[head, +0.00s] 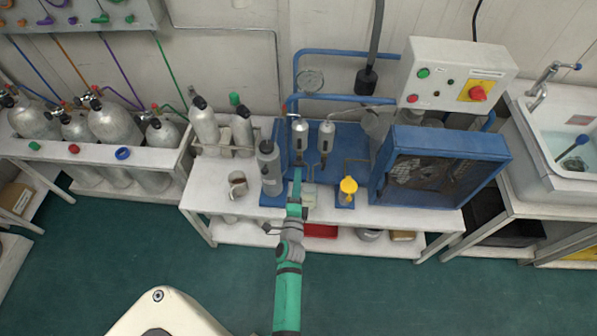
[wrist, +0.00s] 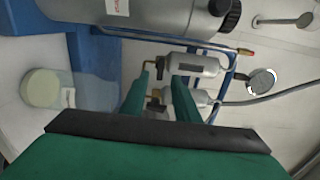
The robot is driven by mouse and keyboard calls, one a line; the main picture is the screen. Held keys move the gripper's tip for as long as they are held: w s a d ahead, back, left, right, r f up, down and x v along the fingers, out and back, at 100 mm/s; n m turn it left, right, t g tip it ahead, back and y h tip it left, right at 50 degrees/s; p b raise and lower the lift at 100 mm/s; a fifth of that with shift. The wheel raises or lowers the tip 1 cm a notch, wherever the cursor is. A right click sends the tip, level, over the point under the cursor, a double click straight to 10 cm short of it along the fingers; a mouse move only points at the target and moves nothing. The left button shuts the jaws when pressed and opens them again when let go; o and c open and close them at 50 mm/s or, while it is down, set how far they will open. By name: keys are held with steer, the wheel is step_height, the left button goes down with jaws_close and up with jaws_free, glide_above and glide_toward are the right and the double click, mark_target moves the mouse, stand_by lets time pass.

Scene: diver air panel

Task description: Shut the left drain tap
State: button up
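Two silver filter cylinders stand side by side on the blue panel, the left one (head: 299,133) and the right one (head: 326,137). In the wrist view, which is turned sideways, the left cylinder (wrist: 195,65) is the upper one and the right (wrist: 196,98) the lower. The left drain tap (wrist: 151,63), small with brass and dark parts, sits at the left cylinder's outlet. A similar right tap (wrist: 153,98) shows below it. My gripper (head: 298,176) is just in front of the left tap. In the wrist view its green fingers (wrist: 161,76) are apart, with nothing clearly held between them. The tap's handle position is hard to tell.
A large grey cylinder (head: 269,166) stands close left of my gripper. A yellow-topped item (head: 348,186) and a blue caged fan unit (head: 445,165) are to the right. A control box (head: 455,75) is above. A pale round jar (wrist: 42,88) shows in the wrist view.

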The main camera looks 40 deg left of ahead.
steer(key=v, duration=0.5)
steer(key=shift+s+d, duration=0.15)
steer(key=shift+s, duration=0.2)
steer(key=s+d+r+n+h, duration=0.1)
steer(key=s+d+n+h, duration=0.2)
steer(key=s+d, duration=0.6)
steer(key=s+d+r+n+h, duration=0.1)
steer(key=s+d+n+h, duration=0.3)
steer(key=d, duration=0.8)
steer(key=s+d+r+n+h, duration=0.1)
steer(key=s+d+r+n, duration=0.1)
steer(key=s+d+r, duration=0.2)
steer(key=s+d+r+n+h, duration=0.1)
steer(key=s+d+r, duration=0.4)
steer(key=s, duration=0.5)
step_height(320, 180, up, 2)
steer(key=shift+d+r+n+h, duration=0.2)
steer(key=shift+r+n+h, duration=0.1)
steer(key=shift+n, duration=0.6)
steer(key=shift+a+f, duration=0.1)
